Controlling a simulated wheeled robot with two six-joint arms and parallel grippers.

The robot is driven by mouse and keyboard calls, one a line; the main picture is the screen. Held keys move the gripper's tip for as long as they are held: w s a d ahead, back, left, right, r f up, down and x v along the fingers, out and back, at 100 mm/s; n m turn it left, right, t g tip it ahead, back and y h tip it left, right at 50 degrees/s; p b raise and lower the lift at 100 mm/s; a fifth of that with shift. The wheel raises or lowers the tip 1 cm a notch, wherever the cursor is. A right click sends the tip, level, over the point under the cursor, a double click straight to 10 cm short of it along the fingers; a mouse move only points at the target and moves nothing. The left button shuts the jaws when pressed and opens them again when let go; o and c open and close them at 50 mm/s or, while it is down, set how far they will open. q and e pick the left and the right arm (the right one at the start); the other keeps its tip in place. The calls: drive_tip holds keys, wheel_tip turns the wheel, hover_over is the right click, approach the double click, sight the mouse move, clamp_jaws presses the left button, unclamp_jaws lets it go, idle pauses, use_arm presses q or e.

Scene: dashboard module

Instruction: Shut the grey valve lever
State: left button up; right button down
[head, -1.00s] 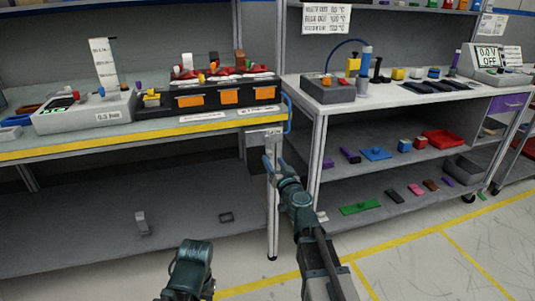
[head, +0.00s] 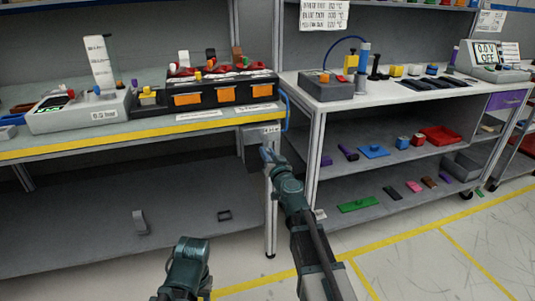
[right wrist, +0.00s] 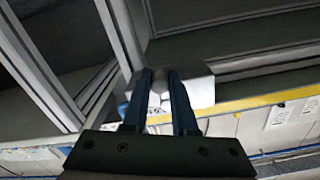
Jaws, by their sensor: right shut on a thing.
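A grey valve box (head: 253,142) with a small label is mounted at the right end of the left bench, under its yellow-striped edge. My right gripper (head: 266,155) is right against it in the head view and hides the lever there. In the right wrist view a light grey box (right wrist: 198,88) lies just beyond the fingers. My right gripper (right wrist: 163,85) is shut on a grey piece between its fingertips, which looks like the valve lever (right wrist: 159,83). The lever's angle is mostly hidden. A dark teal part of my left arm shows low in the head view, without its fingers.
The left bench (head: 130,140) carries a grey instrument (head: 80,115) and a black case with orange latches (head: 215,95). A blue cable (head: 286,112) hangs close to the valve box. A bench leg (head: 270,215) stands below my right gripper. The right bench (head: 380,96) is close by.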

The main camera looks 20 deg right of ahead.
sight(250, 137)
drive_tip(key=shift+a, duration=0.15)
drive_tip(key=a+r+m+p, duration=0.1)
drive_tip(key=m, duration=0.3)
drive_tip(key=a+r+m+p, duration=0.1)
drive_tip(key=a+m, duration=0.1)
drive_tip(key=m, duration=0.2)
drive_tip(key=a+r+m+p, duration=0.1)
drive_tip(key=m, duration=0.4)
drive_tip(key=shift+s+a+r, duration=0.1)
drive_tip(key=shift+a, duration=0.05)
drive_tip(key=shift+a+r+m+p, duration=0.1)
drive_tip(key=shift+r+m+p, duration=0.25)
drive_tip(key=shift+m, duration=0.5)
drive_tip(key=shift+a+r+m+p, duration=0.1)
drive_tip(key=shift+r+m+p, duration=0.2)
drive_tip(key=shift+m, duration=0.5)
drive_tip(key=shift+r+m+p, duration=0.25)
drive_tip(key=shift+m+p, duration=0.1)
drive_tip(key=shift+m, duration=0.5)
drive_tip(key=c, duration=0.7)
unclamp_jaws()
